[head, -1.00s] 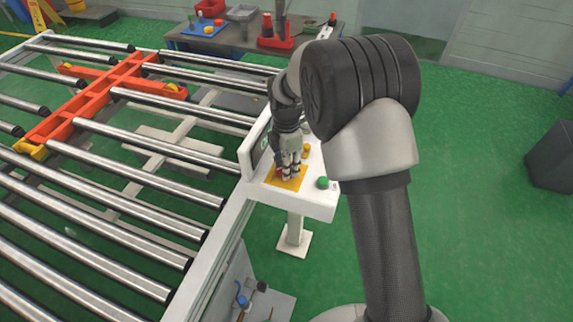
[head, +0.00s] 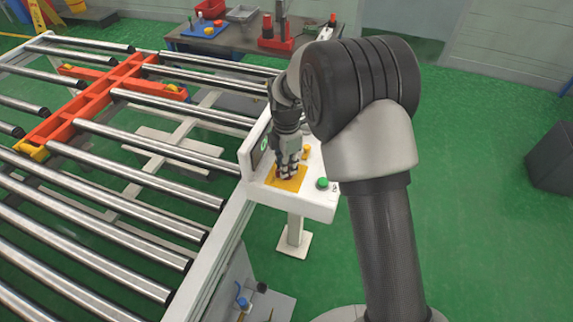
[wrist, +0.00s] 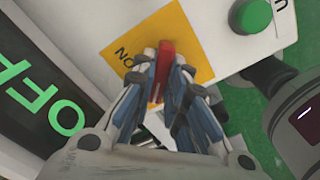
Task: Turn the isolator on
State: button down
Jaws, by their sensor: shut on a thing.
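The isolator's red handle (wrist: 166,50) stands between my fingertips in the wrist view, on a yellow plate (wrist: 187,28) marked "ON". My gripper (wrist: 163,66) is shut on the red handle, with a finger on each side. In the head view my gripper (head: 288,170) reaches down onto the yellow plate (head: 285,184) on the white control box (head: 312,206). There the handle is hidden by the fingers. A dark display (wrist: 35,90) beside the plate reads "OFF" in green letters.
A green button (head: 322,184) and a yellow button (head: 306,151) are on the same box, close to my gripper. The roller conveyor (head: 150,190) with an orange frame (head: 90,100) lies to the left.

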jog(key=shift+m, duration=0.3)
jog(key=m+p, duration=0.2)
jog(key=m, duration=0.1)
jog(key=shift+r+m, duration=0.1)
jog(key=shift+m, duration=0.3)
jog(key=m+p, duration=0.1)
jog(key=m, duration=0.3)
jog(key=shift+m+p, duration=0.3)
jog(key=shift+p, duration=0.05)
jog(key=m+p, duration=0.1)
jog(key=m, duration=0.7)
jog(key=shift+m+p, duration=0.3)
jog(key=c, duration=1.6)
grip_release()
